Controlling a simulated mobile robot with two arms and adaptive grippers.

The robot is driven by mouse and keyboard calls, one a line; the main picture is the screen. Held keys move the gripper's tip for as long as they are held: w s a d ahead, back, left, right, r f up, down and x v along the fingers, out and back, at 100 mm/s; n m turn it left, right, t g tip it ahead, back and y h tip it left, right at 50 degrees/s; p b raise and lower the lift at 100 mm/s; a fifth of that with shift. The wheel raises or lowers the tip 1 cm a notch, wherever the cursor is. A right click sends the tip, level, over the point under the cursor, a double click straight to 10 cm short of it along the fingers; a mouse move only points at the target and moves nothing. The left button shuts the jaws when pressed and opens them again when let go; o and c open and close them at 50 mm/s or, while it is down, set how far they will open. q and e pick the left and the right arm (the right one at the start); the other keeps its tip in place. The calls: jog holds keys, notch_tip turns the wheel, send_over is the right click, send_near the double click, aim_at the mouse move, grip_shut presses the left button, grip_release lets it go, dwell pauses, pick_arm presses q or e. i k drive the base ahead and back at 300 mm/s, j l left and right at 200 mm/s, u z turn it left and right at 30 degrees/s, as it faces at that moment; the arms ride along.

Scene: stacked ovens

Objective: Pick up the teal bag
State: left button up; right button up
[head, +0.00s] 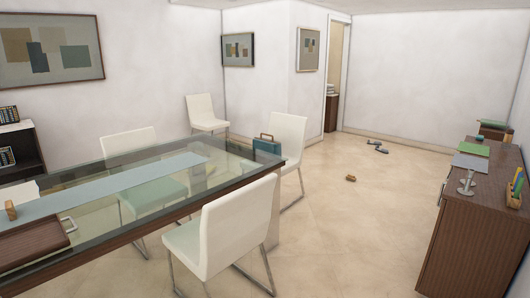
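The teal bag (267,146) is a small boxy bag with a brown handle on top. It shows upright at the far right corner of the glass-topped table (236,172), beside a white chair (288,135). Its lower part meets the table's edge in the picture, and I cannot tell for sure whether it rests on the glass or on something behind it. Neither of my grippers is in the head view.
White chairs stand around the table, one at the near side (222,235). A brown case (35,242) lies on the table. A dark wood sideboard (470,235) stands at right. Small objects (378,147) and a brown item (351,178) lie on the otherwise open floor.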

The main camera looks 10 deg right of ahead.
aim_at(271, 147)
jog(key=i+l+z, duration=0.25)
jog(key=i+z, duration=0.55)
jog(key=i, duration=0.25)
jog(key=i+l+z, duration=0.15)
jog(key=i+z, duration=0.15)
jog(key=i, duration=0.75)
jog(key=i+z, duration=0.35)
jog(key=i, duration=0.65)
jog(key=i+u, duration=0.45)
jog(key=i+l+u, duration=0.1)
jog(key=i+u, duration=0.4)
jog(key=i+l+u, duration=0.3)
jog(key=i+u, duration=0.15)
